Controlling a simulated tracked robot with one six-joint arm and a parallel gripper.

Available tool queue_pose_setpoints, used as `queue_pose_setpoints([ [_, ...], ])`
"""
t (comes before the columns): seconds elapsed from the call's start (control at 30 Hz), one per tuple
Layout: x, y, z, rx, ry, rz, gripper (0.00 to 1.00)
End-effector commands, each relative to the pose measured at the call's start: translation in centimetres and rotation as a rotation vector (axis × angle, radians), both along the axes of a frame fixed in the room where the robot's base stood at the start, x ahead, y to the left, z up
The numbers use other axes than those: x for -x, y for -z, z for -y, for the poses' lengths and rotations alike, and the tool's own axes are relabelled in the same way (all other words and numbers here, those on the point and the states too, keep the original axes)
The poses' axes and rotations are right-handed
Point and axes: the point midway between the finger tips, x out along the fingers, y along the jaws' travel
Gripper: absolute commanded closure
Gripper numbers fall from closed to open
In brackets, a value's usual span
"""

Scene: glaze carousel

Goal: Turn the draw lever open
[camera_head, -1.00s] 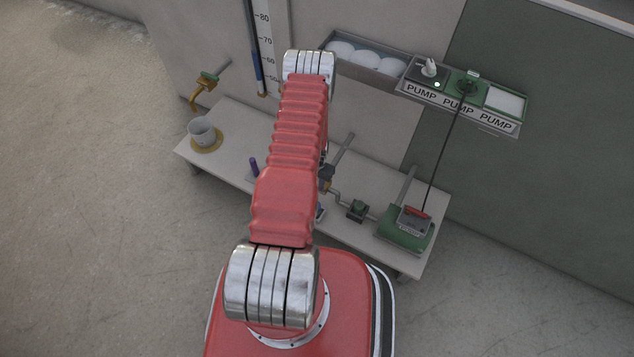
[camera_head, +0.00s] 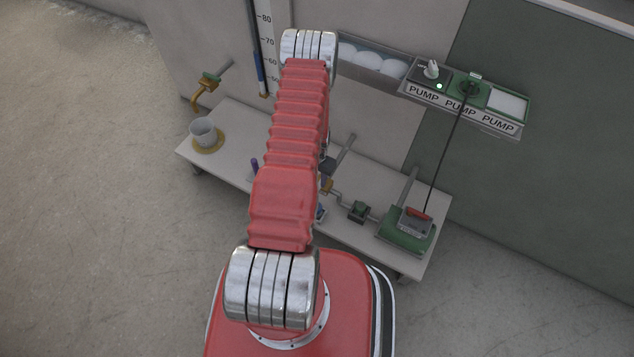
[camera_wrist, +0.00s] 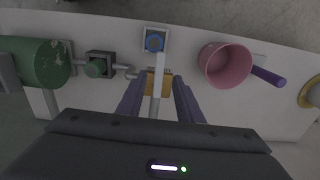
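In the wrist view, a brass block (camera_wrist: 158,83) sits in the pipe line. A pale bar (camera_wrist: 160,62) runs from it towards a blue round knob (camera_wrist: 154,42) on a small square plate; this bar looks like the draw lever, but I cannot be sure. My gripper (camera_wrist: 158,80) is open, with one dark finger on each side of the brass block and bar. I cannot tell how far above them the fingertips are or whether they touch. In the head view my red arm hides the gripper and most of this spot; a little brass (camera_head: 327,187) shows beside it.
A pink cup (camera_wrist: 226,66) with a purple handle stands close right of the fingers. A green valve (camera_wrist: 97,68) and green pump (camera_wrist: 38,62) lie left. A brass tap (camera_head: 201,95) and grey cup (camera_head: 203,132) are at the bench's far left. A PUMP panel (camera_head: 465,101) hangs on the wall.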

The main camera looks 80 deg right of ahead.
Motion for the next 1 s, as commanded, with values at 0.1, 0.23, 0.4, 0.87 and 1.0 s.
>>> queue_pose_setpoints([
  [0.1, 0.1, -1.6, 0.1, 0.002, 0.0, 0.0, 0.67],
  [0.23, 0.1, -3.3, 0.1, 0.003, 0.001, 0.0, 0.67],
  [0.4, 0.2, -5.4, 0.1, 0.002, 0.001, 0.0, 0.67],
  [0.87, 0.2, -8.2, 0.1, 0.002, 0.001, 0.0, 0.67],
  [1.0, 0.2, -8.2, 0.1, 0.002, 0.001, 0.0, 0.67],
])
